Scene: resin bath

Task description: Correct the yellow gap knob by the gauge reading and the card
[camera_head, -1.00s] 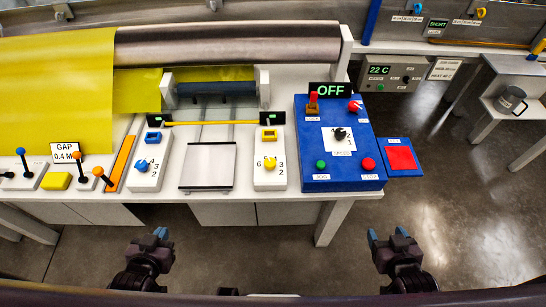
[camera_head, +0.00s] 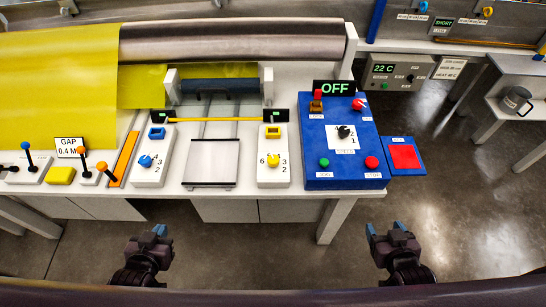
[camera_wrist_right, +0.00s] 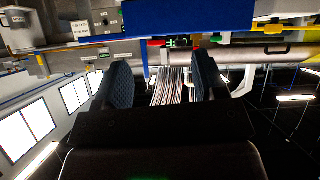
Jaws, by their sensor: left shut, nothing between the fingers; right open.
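The yellow gap knob (camera_head: 274,160) sits on a white block with numbers around it, in the middle of the bench in the head view. A blue knob (camera_head: 146,161) sits on a matching white block. My left gripper (camera_head: 160,232) is shut and empty, in front of the bench. My right gripper (camera_head: 385,230) is open and empty, also in front of the bench; its fingers show in the right wrist view (camera_wrist_right: 160,85).
A blue control panel (camera_head: 318,178) with an "OFF" display, buttons and a dial stands right of the yellow knob. A red pad (camera_head: 404,157) is beside it. Levers (camera_head: 101,168) stand at the left. A roller (camera_head: 235,42) spans the back. Floor space before the bench is clear.

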